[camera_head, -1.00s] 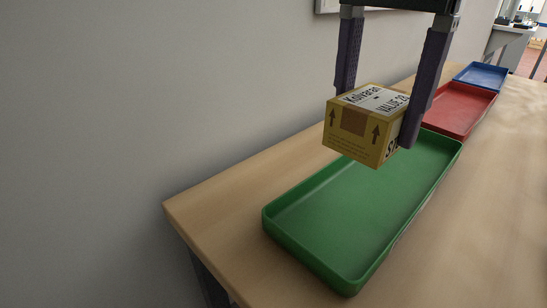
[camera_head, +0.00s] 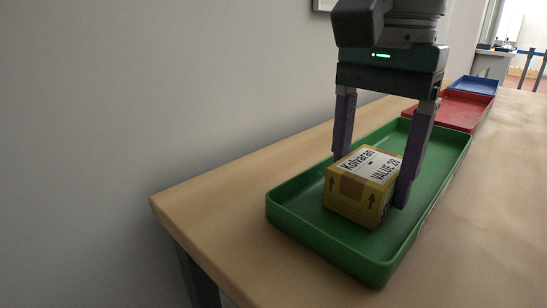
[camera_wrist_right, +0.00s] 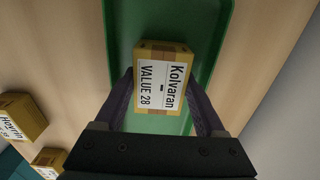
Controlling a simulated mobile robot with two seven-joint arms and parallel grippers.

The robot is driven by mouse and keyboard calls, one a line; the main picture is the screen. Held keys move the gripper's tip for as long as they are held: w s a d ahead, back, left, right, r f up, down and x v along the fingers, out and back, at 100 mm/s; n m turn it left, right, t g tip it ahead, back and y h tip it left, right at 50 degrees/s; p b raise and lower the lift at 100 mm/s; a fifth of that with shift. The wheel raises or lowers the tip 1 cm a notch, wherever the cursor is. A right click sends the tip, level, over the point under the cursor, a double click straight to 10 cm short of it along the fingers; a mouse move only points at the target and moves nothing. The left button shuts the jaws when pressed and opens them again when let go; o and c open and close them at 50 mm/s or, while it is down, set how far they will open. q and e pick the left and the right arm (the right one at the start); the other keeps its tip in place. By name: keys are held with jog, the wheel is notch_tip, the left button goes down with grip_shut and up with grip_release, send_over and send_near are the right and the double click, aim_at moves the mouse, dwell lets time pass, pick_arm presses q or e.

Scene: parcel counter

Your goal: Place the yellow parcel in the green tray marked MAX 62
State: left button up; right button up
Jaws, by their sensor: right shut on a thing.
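The yellow parcel (camera_head: 359,192), labelled Kolvaran, VALUE 28, is upright inside the walls of the green tray (camera_head: 303,231), near the tray's middle. My right gripper (camera_head: 371,170) is shut on the parcel from above, one finger on each side. Whether the parcel touches the tray floor I cannot tell. The right wrist view also shows the parcel (camera_wrist_right: 163,80) between the fingers (camera_wrist_right: 163,88), over the green tray (camera_wrist_right: 219,30). No MAX 62 mark shows on the tray. My left gripper is not in view.
A red tray (camera_head: 465,108) and a blue tray (camera_head: 473,86) stand farther back on the wooden counter (camera_head: 215,197). A wall runs along the left. Two other yellow parcels (camera_wrist_right: 22,117) (camera_wrist_right: 48,160) show at left in the right wrist view.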

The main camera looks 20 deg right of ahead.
aim_at(371, 164)
jog(key=o, duration=1.5)
jog(key=shift+f, duration=0.1)
jog(key=shift+r+p, duration=0.3)
jog(key=shift+r, duration=0.2)
notch_tip(371, 164, up, 11)
jog(key=shift+r+p, duration=0.2)
jog(key=shift+p, duration=0.5)
jog(key=shift+a, duration=0.1)
